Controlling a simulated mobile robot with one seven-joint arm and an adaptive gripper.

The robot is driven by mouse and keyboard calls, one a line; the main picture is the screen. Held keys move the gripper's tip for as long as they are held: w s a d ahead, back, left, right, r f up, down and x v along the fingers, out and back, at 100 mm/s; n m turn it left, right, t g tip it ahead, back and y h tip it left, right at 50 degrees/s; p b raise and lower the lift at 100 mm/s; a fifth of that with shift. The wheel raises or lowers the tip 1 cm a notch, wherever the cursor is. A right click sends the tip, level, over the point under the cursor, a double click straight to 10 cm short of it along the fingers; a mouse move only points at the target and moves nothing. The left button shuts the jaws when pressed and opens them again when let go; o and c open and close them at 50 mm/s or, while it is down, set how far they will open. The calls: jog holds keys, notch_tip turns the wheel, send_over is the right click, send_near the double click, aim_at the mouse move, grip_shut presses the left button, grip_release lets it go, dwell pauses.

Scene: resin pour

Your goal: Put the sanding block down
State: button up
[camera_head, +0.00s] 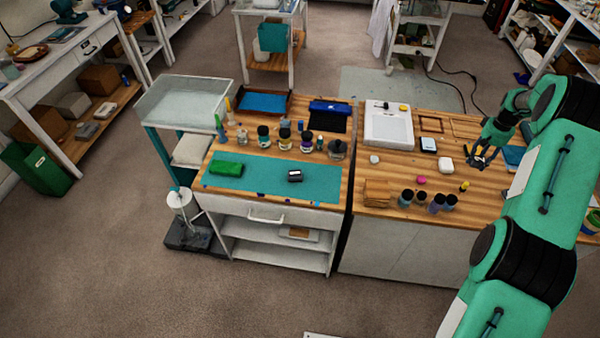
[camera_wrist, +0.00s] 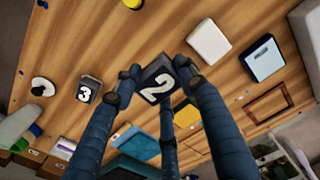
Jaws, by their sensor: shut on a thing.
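My gripper (camera_head: 484,154) is over the right wooden worktop (camera_head: 390,180), in front of the blue item at its right side. In the wrist view my gripper's fingers (camera_wrist: 158,84) are closed around the sanding block (camera_wrist: 156,87), a small dark block with a white 2 on its face. The block appears above the worktop; its gap to the surface cannot be told. A similar dark block marked 3 (camera_wrist: 84,92) lies apart on the wood. In the head view the held block is too small and dark to make out clearly.
Near my gripper are a white rounded box (camera_head: 445,164), a small pale-topped device (camera_head: 428,145) and a yellow item (camera_head: 463,187). Several dark jars (camera_head: 436,203) stand at the front edge. The left bench holds a teal mat (camera_head: 260,178) with a green cloth (camera_head: 226,168) and a dark block (camera_head: 295,176).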

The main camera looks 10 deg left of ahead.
jog(key=w+a+f+n+p, duration=0.15)
jog(key=a+n, duration=0.35)
jog(key=a, duration=1.8)
jog(key=s+a+n, duration=0.3)
jog(key=s+a, duration=0.1)
jog(key=a, duration=0.8)
jog(key=s+a+f+n+p, duration=0.1)
jog(key=s+a+n, duration=0.2)
jog(key=a, duration=1)
jog(key=s+a+f+n, duration=0.1)
jog(key=s+a, duration=0.3)
jog(key=a, duration=0.9)
jog(key=shift+s+a+n, duration=0.2)
jog(key=shift+s+n, duration=0.15)
jog(key=shift+n, duration=0.55)
jog(key=s+a+n+p, duration=0.1)
jog(key=s+a+n, duration=0.4)
jog(key=s+a, duration=0.9)
jog(key=shift+a+f, duration=0.4)
jog(key=shift+a, duration=0.2)
jog(key=shift+w, duration=0.15)
jog(key=p, duration=0.2)
send_over(268, 171)
jog(key=shift+f, duration=0.75)
jog(key=shift+f, duration=0.1)
jog(key=shift+f, duration=1.65)
jog(key=shift+f, duration=0.2)
